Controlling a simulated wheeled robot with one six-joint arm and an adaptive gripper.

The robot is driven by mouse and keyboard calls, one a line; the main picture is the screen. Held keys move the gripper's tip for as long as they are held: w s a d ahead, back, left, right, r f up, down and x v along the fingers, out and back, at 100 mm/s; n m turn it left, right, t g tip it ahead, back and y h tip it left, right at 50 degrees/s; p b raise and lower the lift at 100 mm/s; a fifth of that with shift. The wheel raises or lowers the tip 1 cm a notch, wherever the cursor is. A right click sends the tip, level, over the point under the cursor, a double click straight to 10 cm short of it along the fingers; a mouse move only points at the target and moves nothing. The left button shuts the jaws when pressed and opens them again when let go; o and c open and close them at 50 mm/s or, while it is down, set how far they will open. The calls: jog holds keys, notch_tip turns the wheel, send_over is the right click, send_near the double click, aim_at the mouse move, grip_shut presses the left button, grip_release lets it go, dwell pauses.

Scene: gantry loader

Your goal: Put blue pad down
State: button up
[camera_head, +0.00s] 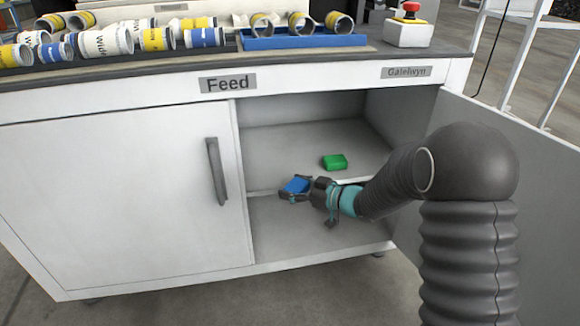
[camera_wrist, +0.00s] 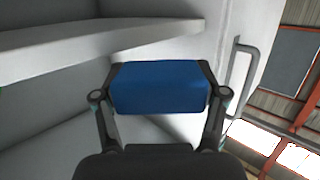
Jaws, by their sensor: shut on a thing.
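The blue pad (camera_head: 297,185) is a small blue block, held between the fingers of my gripper (camera_head: 304,188) in the open cabinet, near the shelf's front edge. In the wrist view the blue pad (camera_wrist: 158,88) fills the space between both fingertips, and a finger touches each end. A green pad (camera_head: 335,162) lies on the cabinet's upper shelf (camera_head: 290,150), behind and to the right of my gripper. Whether the blue pad touches any surface cannot be told.
The right cabinet door (camera_head: 500,170) stands open beside my arm; the left door (camera_head: 120,200) is shut. The lower compartment (camera_head: 300,235) looks empty. On the worktop are several labelled rolls (camera_head: 105,42), a blue tray (camera_head: 305,41) and a red stop button (camera_head: 411,8).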

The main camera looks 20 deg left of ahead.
aim_at(289, 171)
jog(key=w+a, duration=0.1)
jog(key=w, duration=0.2)
jog(key=w+a, duration=0.2)
jog(key=w, duration=0.1)
jog(key=w+a, duration=0.2)
jog(key=w, duration=0.2)
jog(key=shift+w+a, duration=0.1)
jog(key=shift+f, duration=0.3)
jog(key=shift+f+b, duration=0.1)
jog(key=shift+b, duration=0.2)
jog(key=o, duration=0.7)
jog(key=shift+c, duration=0.2)
jog(key=shift+r, duration=0.2)
jog(key=p+v, duration=0.1)
jog(key=v, duration=1.1)
